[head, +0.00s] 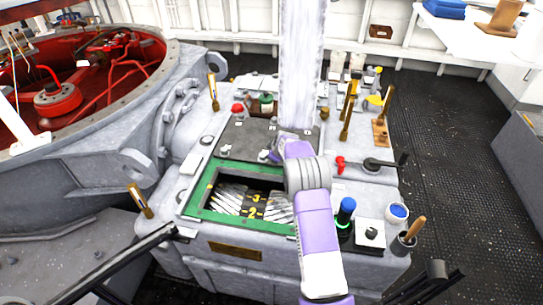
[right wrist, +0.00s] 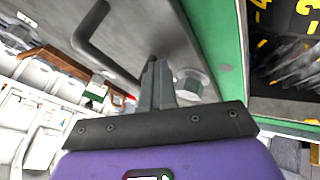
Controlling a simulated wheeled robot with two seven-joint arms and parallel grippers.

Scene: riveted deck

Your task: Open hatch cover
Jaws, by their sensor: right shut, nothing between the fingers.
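A green-framed opening (head: 192,208) in the top of the grey console is uncovered, showing yellow numerals and pale ribbed parts inside. A dark grey plate (head: 240,132) lies just behind the opening; I cannot tell for sure that it is the hatch cover. My right arm reaches over the console, and its gripper (head: 272,155) is at the opening's far edge. In the right wrist view, my right gripper (right wrist: 155,85) is shut and empty, close to a grey panel (right wrist: 140,30) with a bent bar handle (right wrist: 92,40), beside the green frame (right wrist: 222,45). Contact is unclear. My left gripper is not seen.
A tall pale post (head: 303,60) rises behind my right wrist. A blue-topped cylinder (head: 346,208), a cup (head: 397,212) and a black crank (head: 385,163) crowd the right side. A large red-lined round well (head: 75,85) is at left. Black deck (head: 440,130) at right is clear.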

